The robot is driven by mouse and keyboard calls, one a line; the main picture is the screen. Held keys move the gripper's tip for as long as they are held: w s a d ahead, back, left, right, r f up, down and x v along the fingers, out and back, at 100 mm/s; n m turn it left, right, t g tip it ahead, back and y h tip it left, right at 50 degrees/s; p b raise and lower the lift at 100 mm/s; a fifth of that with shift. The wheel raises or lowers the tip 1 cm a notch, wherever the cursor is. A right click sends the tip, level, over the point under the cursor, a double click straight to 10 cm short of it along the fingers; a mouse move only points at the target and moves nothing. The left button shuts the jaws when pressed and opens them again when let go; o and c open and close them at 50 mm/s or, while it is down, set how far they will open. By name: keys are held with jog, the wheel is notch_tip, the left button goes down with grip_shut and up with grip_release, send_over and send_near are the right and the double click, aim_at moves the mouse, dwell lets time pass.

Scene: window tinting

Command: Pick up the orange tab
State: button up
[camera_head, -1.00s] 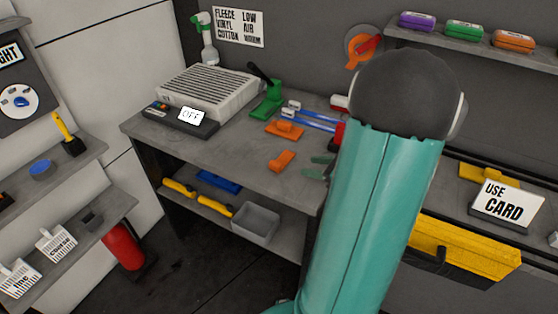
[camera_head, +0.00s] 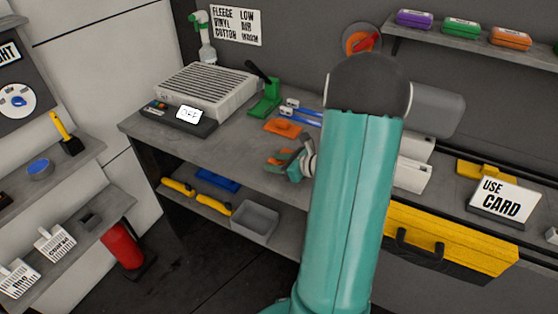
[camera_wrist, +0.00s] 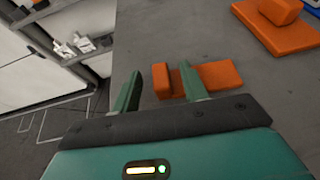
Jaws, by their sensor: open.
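An orange tab (camera_wrist: 222,75) lies on the grey bench top in the wrist view, a flat piece with a raised end. My gripper (camera_wrist: 160,72) is open above it, with the raised end showing between the two green fingers and the flat part reaching out to the right behind the right finger. I cannot tell whether the fingers touch it. In the head view my gripper (camera_head: 290,162) is at the bench's front part and largely covers this tab. A second orange piece (camera_wrist: 285,35) with a raised block lies farther back; it also shows in the head view (camera_head: 283,127).
Blue-handled tools (camera_head: 303,112), a green stand (camera_head: 265,98) and a ribbed grey unit (camera_head: 207,90) stand on the bench (camera_head: 230,147). A lower shelf holds a grey bin (camera_head: 255,222) and yellow-handled tools. A yellow case (camera_head: 450,240) is at the right.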

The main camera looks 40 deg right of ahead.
grip_shut()
jog(key=shift+r, duration=0.15)
